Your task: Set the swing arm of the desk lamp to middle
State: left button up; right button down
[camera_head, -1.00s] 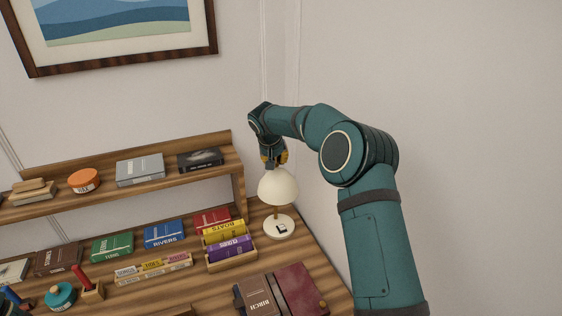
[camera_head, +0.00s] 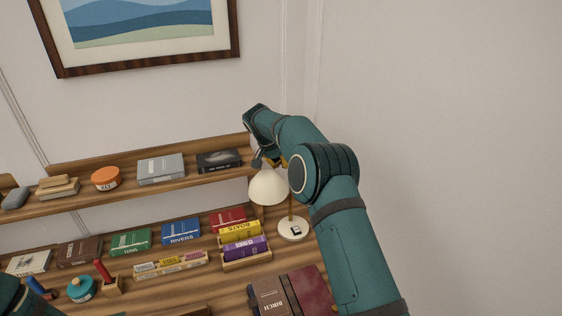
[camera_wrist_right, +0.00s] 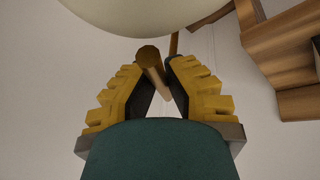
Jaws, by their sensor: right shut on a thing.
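The desk lamp has a cream shade (camera_head: 268,187), a thin wooden post and a round white base (camera_head: 293,228). It stands on the desk at the right of the shelf unit. The shade hangs to the left of the base, out from the post. My right gripper (camera_head: 268,162) is just above the shade, partly hidden by my arm. In the right wrist view its yellow-padded fingers (camera_wrist_right: 166,78) are closed around a round wooden handle (camera_wrist_right: 149,56). The cream shade (camera_wrist_right: 145,12) fills the top of that view. My left gripper is out of view.
The shelf (camera_head: 130,192) holds a dark box (camera_head: 219,160) close to the left of my gripper. Several books and a crate of books (camera_head: 246,262) stand on the desk. A maroon book (camera_head: 310,289) lies in front of the lamp. The wall is close behind.

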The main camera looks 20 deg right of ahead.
jog(key=shift+f, duration=0.15)
jog(key=c, duration=1)
grip_release()
jog(key=v, duration=1.2)
